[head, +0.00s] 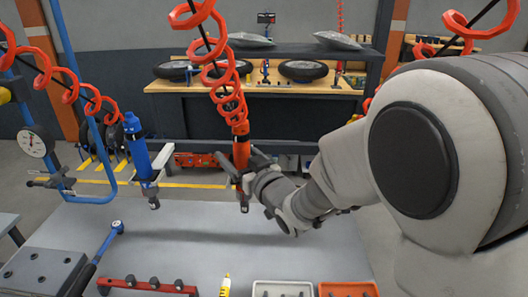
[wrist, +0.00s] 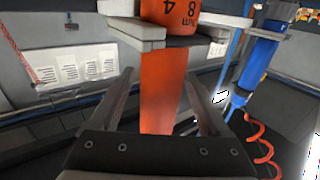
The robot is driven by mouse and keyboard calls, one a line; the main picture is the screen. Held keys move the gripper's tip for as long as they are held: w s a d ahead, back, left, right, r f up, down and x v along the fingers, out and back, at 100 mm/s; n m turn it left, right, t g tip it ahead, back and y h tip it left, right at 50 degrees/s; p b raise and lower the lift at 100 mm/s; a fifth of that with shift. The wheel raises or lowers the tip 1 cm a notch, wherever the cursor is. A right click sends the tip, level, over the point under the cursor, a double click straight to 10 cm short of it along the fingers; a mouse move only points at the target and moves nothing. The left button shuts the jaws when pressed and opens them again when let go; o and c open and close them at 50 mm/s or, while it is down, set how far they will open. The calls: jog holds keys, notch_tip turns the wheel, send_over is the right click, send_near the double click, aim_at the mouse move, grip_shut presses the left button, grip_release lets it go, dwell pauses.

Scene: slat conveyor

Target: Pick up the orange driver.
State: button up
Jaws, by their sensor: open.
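The orange driver (head: 241,150) hangs upright at the lower end of a red coiled hose above the grey table. My gripper (head: 246,168) is at the driver in the head view, with its fingers around the lower body. In the wrist view the orange driver (wrist: 162,90) stands between the two fingers of my open gripper (wrist: 175,42), and its printed label shows at the top. Whether the fingers touch it cannot be told. Part of the driver is hidden by the fingers in the head view.
A blue driver (head: 138,145) hangs to the left, and it also shows in the wrist view (wrist: 259,60). The grey table (head: 200,232) below is mostly clear. A red rack (head: 148,286), a white tray (head: 283,289) and an orange tray (head: 348,289) lie at its front.

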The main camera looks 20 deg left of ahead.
jog(key=shift+w+a, duration=0.15)
jog(key=shift+a, duration=0.05)
jog(key=shift+c, duration=0.2)
grip_shut()
